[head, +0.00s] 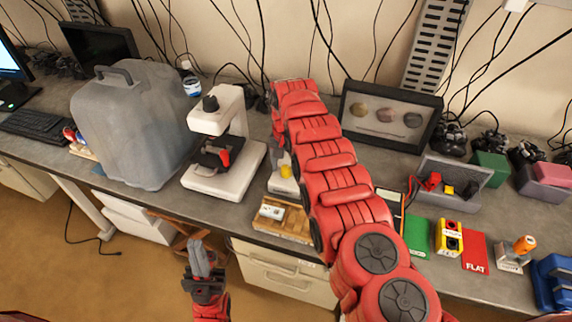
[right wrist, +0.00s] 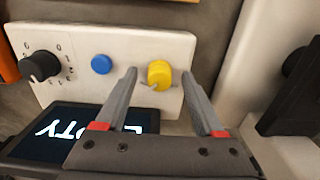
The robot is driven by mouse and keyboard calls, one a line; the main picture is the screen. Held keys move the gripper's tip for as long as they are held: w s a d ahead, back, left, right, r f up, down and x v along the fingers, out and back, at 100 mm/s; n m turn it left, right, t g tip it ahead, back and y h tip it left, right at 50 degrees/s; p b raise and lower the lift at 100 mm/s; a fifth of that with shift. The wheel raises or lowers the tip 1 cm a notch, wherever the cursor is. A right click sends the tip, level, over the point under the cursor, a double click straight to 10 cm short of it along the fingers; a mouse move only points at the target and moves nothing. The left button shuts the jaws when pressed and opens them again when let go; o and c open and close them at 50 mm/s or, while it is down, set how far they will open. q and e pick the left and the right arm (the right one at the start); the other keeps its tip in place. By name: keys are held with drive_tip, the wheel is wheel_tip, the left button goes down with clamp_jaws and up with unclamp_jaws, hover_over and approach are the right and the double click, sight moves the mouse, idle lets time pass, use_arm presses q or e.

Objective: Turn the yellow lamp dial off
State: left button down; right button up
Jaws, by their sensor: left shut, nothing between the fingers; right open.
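The yellow dial (right wrist: 160,73) sits on the front of a white panel (right wrist: 122,42), to the right of a blue button (right wrist: 101,64) and a black knob (right wrist: 40,66). A small pale mark shows at its lower edge. My right gripper (right wrist: 160,78) is open, with one finger on each side of the dial in the right wrist view. I cannot tell whether the fingers touch it. In the head view the panel (head: 282,184) and dial (head: 285,171) show beside my right arm, which hides my right gripper. My left gripper (head: 200,258) is shut and empty, below the table's front edge.
A white microscope (head: 222,150) and a grey hooded case (head: 135,125) stand left of the panel. A wooden tray (head: 284,222) lies in front of it. A dark screen (right wrist: 75,130) with bright letters is near my right gripper. Several small items lie at right.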

clamp_jaws()
idle(0.3)
